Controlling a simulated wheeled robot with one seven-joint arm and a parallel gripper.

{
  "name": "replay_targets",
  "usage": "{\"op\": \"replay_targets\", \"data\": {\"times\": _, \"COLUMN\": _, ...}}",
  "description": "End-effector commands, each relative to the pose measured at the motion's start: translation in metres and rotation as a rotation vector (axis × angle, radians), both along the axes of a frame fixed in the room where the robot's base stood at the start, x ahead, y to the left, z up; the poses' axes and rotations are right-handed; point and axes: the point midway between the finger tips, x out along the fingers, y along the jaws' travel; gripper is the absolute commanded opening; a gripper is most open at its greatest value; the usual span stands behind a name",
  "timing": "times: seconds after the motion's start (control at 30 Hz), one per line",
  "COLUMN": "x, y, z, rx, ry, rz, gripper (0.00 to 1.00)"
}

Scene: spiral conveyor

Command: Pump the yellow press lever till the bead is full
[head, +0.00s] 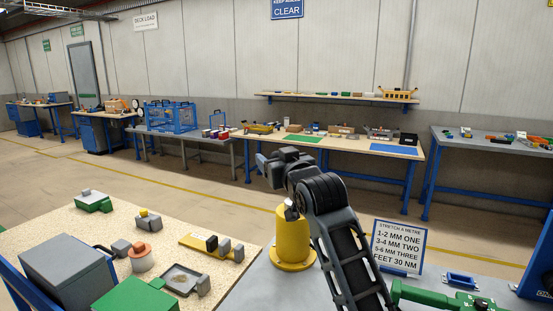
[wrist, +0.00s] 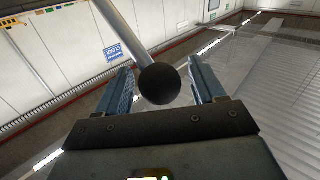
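In the wrist view a grey rod ends in a dark ball knob (wrist: 160,84), which sits between the two fingers of my gripper (wrist: 165,85). Gaps show on both sides, so the fingers are apart and not closed on it. Whether the rod belongs to the press lever I cannot tell; no yellow shows on it. In the head view my gripper (head: 264,163) is raised above the bench, left of my arm's black joint. A yellow cylinder with a wide flange (head: 293,240) stands on the grey bench below it, partly behind my arm. The bead cannot be made out.
A sign about metres and millimetres (head: 397,247) stands right of my arm, with a green tool (head: 440,296) before it. A speckled table (head: 60,238) at left carries several small fixtures. Blue-legged benches line the far wall, with open floor between.

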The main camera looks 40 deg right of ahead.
Motion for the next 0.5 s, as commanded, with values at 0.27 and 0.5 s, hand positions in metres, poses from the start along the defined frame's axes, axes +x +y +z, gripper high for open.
{"op": "replay_targets", "data": {"times": 0.27, "x": -0.0002, "y": 0.0003, "z": 0.0, "rx": 0.0, "ry": 0.0, "rz": 0.0, "gripper": 0.43}}
{"op": "replay_targets", "data": {"times": 0.5, "x": -0.0003, "y": 0.0003, "z": 0.0, "rx": 0.0, "ry": 0.0, "rz": 0.0, "gripper": 0.2}}
